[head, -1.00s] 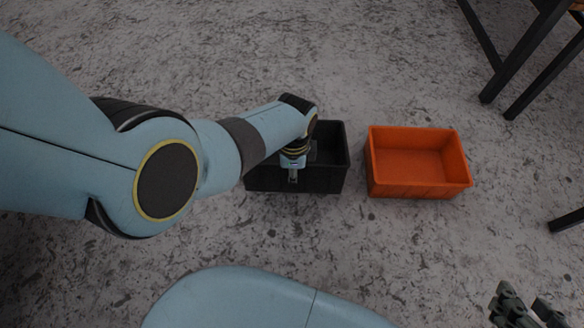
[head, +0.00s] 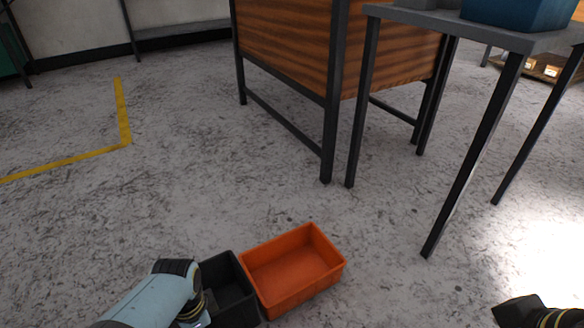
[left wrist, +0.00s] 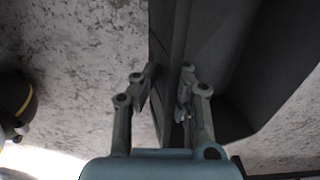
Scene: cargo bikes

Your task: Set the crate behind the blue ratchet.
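A black open crate (head: 228,290) stands on the floor at the bottom of the head view, partly hidden by my left arm. Its dark wall (left wrist: 230,60) also fills much of the left wrist view. My left gripper (left wrist: 168,82) has its fingers on either side of the crate's rim, drawn inward, and appears shut on it; the contact is dark and hard to see. An orange open crate (head: 306,248) sits close on the right of the black one and looks empty. I see no blue ratchet. Only a dark part of my right arm shows at the bottom right; its fingers are not visible.
A wooden-sided bench (head: 290,45) with dark legs stands beyond the crates. A grey table (head: 500,38) at the upper right bears a blue bin (head: 520,12). A yellow floor line (head: 123,115) runs at the left. The floor left of the bench is clear.

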